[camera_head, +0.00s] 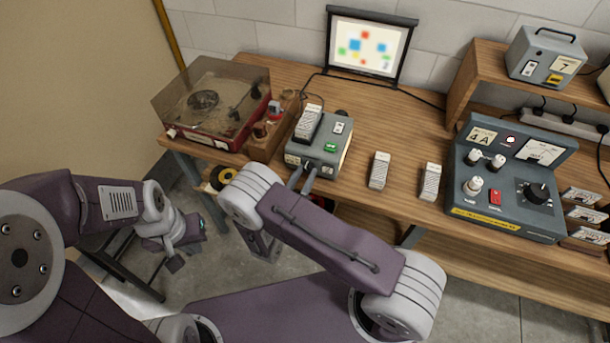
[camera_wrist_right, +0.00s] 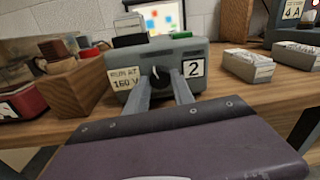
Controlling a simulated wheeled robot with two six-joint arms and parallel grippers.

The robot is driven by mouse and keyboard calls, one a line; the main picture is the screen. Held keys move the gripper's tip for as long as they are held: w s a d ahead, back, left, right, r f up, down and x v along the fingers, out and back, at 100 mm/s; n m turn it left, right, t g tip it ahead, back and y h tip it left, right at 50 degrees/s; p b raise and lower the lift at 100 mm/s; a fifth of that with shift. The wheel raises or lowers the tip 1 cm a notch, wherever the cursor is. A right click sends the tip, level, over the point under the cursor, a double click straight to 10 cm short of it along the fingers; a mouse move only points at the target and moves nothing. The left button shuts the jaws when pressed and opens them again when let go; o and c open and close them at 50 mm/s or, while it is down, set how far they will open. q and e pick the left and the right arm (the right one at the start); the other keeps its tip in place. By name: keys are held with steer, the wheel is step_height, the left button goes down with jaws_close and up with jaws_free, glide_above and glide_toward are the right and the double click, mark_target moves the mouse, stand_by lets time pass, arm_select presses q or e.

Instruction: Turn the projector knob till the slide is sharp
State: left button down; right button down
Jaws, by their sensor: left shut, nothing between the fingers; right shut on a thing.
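The grey-green projector (camera_head: 330,165) stands near the table's front edge; it also shows in the right wrist view (camera_wrist_right: 190,52). Its dark round knob (camera_wrist_right: 160,74) with a pale mark is on the front face, between a "RUN AT 160 V" label and a "2" label. My right gripper (camera_wrist_right: 162,90) is shut on the knob, one finger on each side. In the head view the right fingers (camera_head: 302,178) reach the projector's front; the knob is hidden. The screen (camera_head: 367,47) shows coloured squares with soft, blurred edges. My left gripper (camera_head: 188,243) is shut and empty, below the table's left end.
A record player (camera_head: 212,103) stands left of the projector, beside a wooden box (camera_head: 265,138) of small parts. White-topped boxes (camera_head: 379,170) (camera_head: 430,181) stand to the right. A grey control unit (camera_head: 510,180) is further right. A cable runs behind the projector.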

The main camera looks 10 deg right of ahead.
steer(key=shift+m, duration=0.9)
steer(key=c, duration=1.1)
jaws_free()
steer(key=b+v, duration=0.1)
steer(key=v, duration=0.8)
steer(key=shift+b, duration=0.4)
